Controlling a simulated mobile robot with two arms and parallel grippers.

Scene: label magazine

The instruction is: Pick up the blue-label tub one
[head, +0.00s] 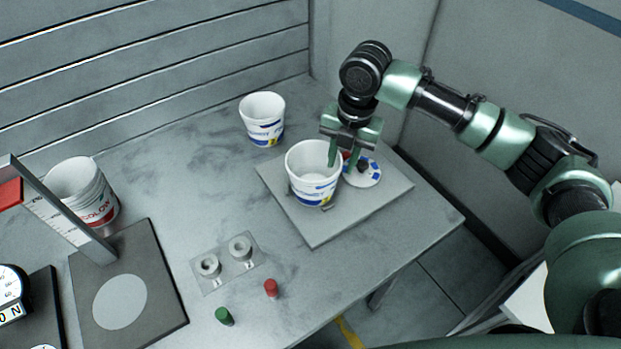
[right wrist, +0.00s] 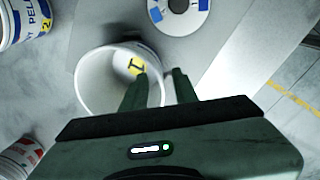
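The blue-label tub one (head: 312,188) is a white open tub with a blue label, standing upright on a grey square board (head: 318,232). My right gripper (head: 343,163) is above its right rim, pointing down. In the right wrist view, the tub (right wrist: 92,80) has a yellow mark with a 1. The fingers of the right gripper (right wrist: 161,85) are apart; the left one overlaps the tub's opening and the right one is outside its wall. Contact with the wall cannot be told. My left gripper is not in view.
A second blue-label tub (head: 262,118), marked 2 in the wrist view (right wrist: 28,20), stands behind. A white disc with blue patches (head: 370,177) lies right of tub one. Red-label tubs (head: 95,205) stand left. Stamps (head: 240,247), a red cap (head: 271,288) and a green cap (head: 224,316) are in front.

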